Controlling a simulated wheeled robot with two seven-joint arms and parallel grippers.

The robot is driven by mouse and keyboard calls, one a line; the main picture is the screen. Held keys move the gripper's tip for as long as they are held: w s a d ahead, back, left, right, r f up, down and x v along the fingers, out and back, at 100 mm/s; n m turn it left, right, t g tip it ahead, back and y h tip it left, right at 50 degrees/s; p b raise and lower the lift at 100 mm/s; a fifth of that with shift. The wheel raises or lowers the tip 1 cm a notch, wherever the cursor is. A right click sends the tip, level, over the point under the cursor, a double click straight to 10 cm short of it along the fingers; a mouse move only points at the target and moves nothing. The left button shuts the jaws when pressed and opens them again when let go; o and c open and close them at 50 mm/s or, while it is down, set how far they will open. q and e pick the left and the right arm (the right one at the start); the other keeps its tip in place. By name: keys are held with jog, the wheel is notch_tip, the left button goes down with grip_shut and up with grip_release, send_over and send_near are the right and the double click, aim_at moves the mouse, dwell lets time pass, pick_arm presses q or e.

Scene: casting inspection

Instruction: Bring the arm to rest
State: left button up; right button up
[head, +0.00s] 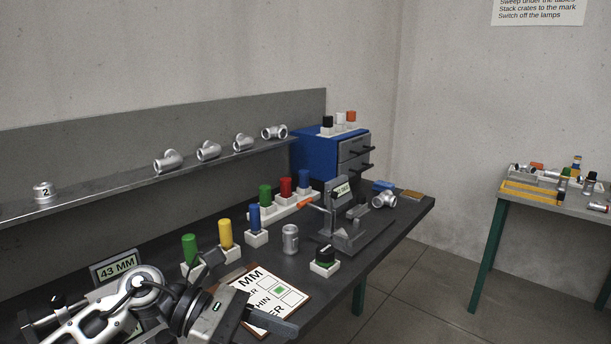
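My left arm comes in from the lower left, low over the near end of the dark workbench (395,238). Its gripper (268,317) is at the bottom of the head view, over the lower part of a clipboard card (283,283). One dark finger shows clearly, pointing right. The other finger is not clear, so its opening cannot be told. I see nothing held in it. My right gripper is not in view.
Green (189,249) and yellow (225,233) pegs stand close behind the gripper, near a 43 MM display (116,267). A metal cylinder (290,239), black-knobbed block (325,259) and gauge stand (338,215) are farther right. Pipe fittings (208,151) line the shelf. A blue cabinet (313,157) stands behind.

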pick_arm(q)
jog(key=s+a+f+m+t+y, duration=0.1)
jog(key=a+f+m+t+y, duration=0.2)
jog(key=m+t, duration=0.5)
jog(key=a+f+m+t+y, duration=0.2)
jog(key=f+m+t, duration=0.3)
jog(key=m, duration=0.6)
jog(key=s+a+f+m+t+y, duration=0.1)
jog(key=a+f+m+t+y, duration=0.3)
jog(key=m, duration=0.6)
jog(key=s+a+f+n+g+y, duration=0.1)
jog(key=s+f+n+g, duration=0.3)
jog(key=s+f+n, duration=0.4)
notch_tip(320, 180, down, 4)
jog(key=shift+s+a+f+g+y, duration=0.1)
jog(key=shift+s+a+g+y, duration=0.15)
jog(key=shift+s+y, duration=0.55)
jog(key=shift+s, duration=0.15)
